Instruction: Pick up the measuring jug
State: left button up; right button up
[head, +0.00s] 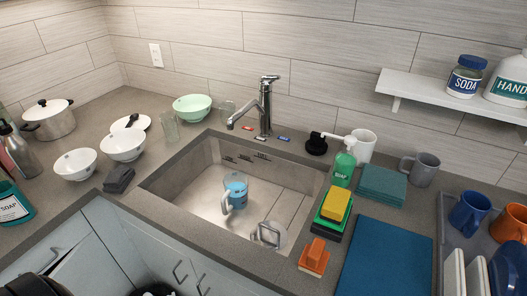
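A clear jug with a blue band and a pale handle (235,187) stands in the sink, left of its middle; it looks like the measuring jug. Its handle points to the lower left. A second clear or grey vessel with a handle (270,234) is near the sink's front wall, partly hidden by the rim. Dark parts at the bottom left (35,286) look like my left arm or gripper, cut off by the edge; no fingertips can be made out. They are well away from the jug. My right gripper is not in view.
The sink rim (170,165) surrounds the jug, with the faucet (264,105) behind. A soap bottle (343,168), sponges (336,207) and a blue mat (385,262) lie right. Bowls (122,145) and a dark cloth (119,179) are left. The sink floor between the vessels is clear.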

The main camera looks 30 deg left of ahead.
aim_at(236, 183)
jog(key=j+u, duration=0.15)
jog(key=u, duration=0.35)
jog(key=j+u, duration=0.1)
jog(key=u, duration=0.4)
jog(key=k+j+z, duration=0.1)
jog(key=j+z, duration=0.35)
jog(key=k+j+z, duration=0.15)
jog(key=z, duration=0.35)
jog(key=j, duration=0.1)
